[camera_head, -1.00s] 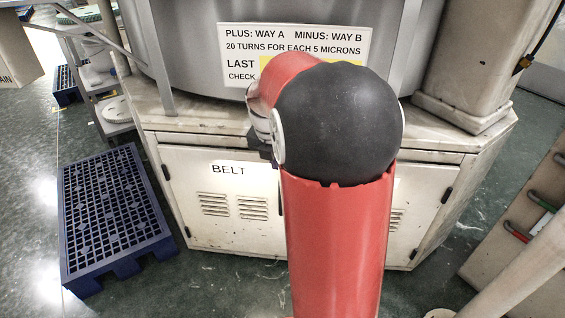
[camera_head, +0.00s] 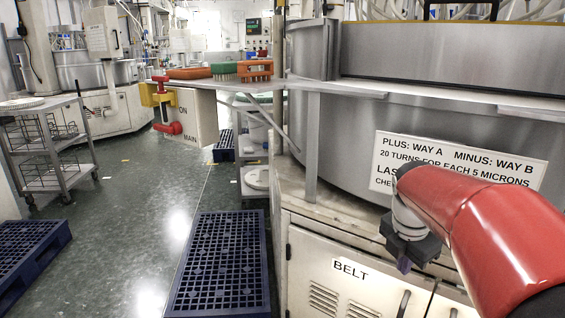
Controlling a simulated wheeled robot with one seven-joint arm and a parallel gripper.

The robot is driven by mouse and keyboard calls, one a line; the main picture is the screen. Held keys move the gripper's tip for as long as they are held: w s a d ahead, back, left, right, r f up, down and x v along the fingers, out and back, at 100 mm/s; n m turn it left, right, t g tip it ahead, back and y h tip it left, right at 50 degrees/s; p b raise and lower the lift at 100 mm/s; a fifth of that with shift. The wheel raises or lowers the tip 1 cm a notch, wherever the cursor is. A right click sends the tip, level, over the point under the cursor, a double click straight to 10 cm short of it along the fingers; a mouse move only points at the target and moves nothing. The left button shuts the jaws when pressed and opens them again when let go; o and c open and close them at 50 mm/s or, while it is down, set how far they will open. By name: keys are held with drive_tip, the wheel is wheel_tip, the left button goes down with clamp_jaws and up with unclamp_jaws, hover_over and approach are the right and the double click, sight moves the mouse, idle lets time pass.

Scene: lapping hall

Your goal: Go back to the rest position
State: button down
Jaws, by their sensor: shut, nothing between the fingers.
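My red arm (camera_head: 505,235) comes in from the right edge, in front of the grey machine. At its end, past a white wrist part, my dark gripper (camera_head: 404,264) points down in front of the white cabinet, just right of the BELT label. It looks small and shut, with nothing visible in it. The finger detail is hard to make out.
The machine (camera_head: 330,130) with a text sign (camera_head: 458,165) and cabinet (camera_head: 340,285) fills the right. A shelf (camera_head: 205,83) bears orange and green racks. Blue pallets (camera_head: 222,262) and a wire-basket trolley (camera_head: 60,155) flank clear green floor (camera_head: 150,230).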

drive_tip(key=s+a+f+m+t+y, duration=0.1)
drive_tip(key=s+a+m, duration=0.5)
drive_tip(key=m, duration=0.5)
drive_tip(key=s+a+f+m+t, duration=0.1)
drive_tip(key=s+a+m+t, duration=0.1)
drive_tip(key=s+a+m, duration=0.4)
drive_tip(key=shift+s+a+m+t+y, duration=0.15)
drive_tip(key=shift+s+m+t+y, duration=0.2)
drive_tip(key=shift+s+m, duration=2.3)
drive_tip(key=shift+w, duration=0.1)
